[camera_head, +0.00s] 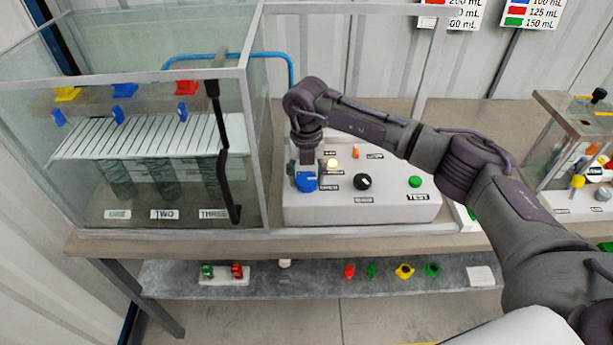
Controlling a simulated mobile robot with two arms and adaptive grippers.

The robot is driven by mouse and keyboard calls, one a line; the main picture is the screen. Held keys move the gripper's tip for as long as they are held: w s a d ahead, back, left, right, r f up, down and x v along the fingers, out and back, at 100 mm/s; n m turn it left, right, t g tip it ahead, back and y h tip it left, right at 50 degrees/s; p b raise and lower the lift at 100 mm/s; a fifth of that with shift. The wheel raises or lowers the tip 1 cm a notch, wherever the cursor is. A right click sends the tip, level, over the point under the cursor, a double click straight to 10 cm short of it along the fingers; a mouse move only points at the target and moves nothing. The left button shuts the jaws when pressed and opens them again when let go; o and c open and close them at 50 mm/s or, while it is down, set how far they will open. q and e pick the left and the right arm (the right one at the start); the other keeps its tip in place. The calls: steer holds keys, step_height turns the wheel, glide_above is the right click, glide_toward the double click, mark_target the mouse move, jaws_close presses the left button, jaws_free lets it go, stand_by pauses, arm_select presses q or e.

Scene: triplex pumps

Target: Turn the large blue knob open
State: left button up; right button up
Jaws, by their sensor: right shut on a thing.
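The large blue knob (306,182) sits at the left end of a white control panel (400,209) on the table. My right gripper (305,172) comes down from above and is shut on the knob. Its wrist hides the knob's upper part, so the knob's exact angle is hard to tell. A lit lamp (332,164) glows just right of the gripper. My left gripper does not show in the view.
A glass tank (258,150) with a black door handle stands close on the left. The panel also bears a black knob (363,181) and a green button (414,181). A lower shelf (320,278) holds small coloured parts. A second glass case (560,120) is at right.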

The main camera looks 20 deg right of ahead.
mark_target(307, 179)
stand_by(0.5)
steer(key=o, duration=1.2)
steer(key=shift+c, duration=0.2)
steer(key=shift+r, duration=0.1)
step_height(307, 179, up, 12)
